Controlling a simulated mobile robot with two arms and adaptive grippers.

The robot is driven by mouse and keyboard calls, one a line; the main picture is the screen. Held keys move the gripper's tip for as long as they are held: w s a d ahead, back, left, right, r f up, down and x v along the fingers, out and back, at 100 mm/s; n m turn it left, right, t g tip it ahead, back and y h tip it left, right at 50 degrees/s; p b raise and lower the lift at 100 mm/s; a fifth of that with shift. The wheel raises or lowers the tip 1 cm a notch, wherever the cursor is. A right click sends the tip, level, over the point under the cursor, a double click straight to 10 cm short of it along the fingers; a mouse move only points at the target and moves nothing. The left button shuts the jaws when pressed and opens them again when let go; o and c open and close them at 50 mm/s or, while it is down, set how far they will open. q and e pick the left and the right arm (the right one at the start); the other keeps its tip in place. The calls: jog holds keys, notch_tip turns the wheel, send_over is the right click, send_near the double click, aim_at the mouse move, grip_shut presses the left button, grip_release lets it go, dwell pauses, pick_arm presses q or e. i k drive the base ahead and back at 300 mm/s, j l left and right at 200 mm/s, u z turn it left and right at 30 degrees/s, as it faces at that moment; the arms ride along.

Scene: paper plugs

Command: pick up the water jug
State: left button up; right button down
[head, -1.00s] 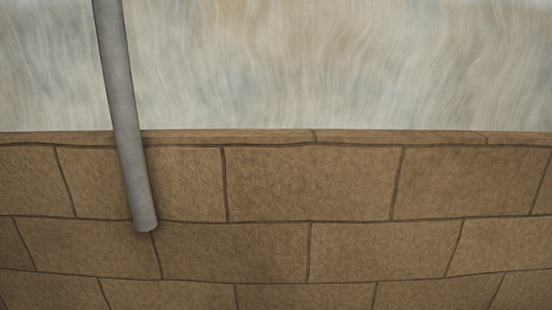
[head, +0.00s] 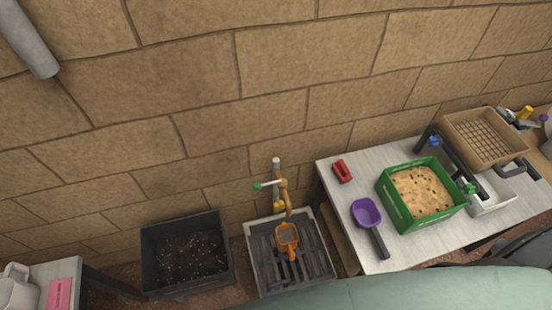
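A white jug (head: 18,291) stands on a light table at the bottom left corner of the head view. It is partly cut off by the picture's edge. A small orange vessel with a handle (head: 287,237) sits under a tap over a dark grate at the bottom middle. Which of the two is the water jug I cannot tell for sure. Neither of my grippers shows in the head view.
A pink card (head: 60,294) lies beside the white jug. A black bin (head: 146,258) of dark soil stands left of the grate (head: 325,268). The right table (head: 400,256) holds a green crate (head: 396,213), a purple scoop (head: 366,212), a red item (head: 342,171) and a sieve (head: 452,120).

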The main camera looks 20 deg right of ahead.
aim_at(286, 236)
jog(key=k+j, duration=0.3)
jog(key=k, duration=0.2)
jog(key=k+j, duration=0.25)
jog(key=k, duration=0.25)
jog(key=k+j, duration=0.3)
jog(key=k, duration=0.25)
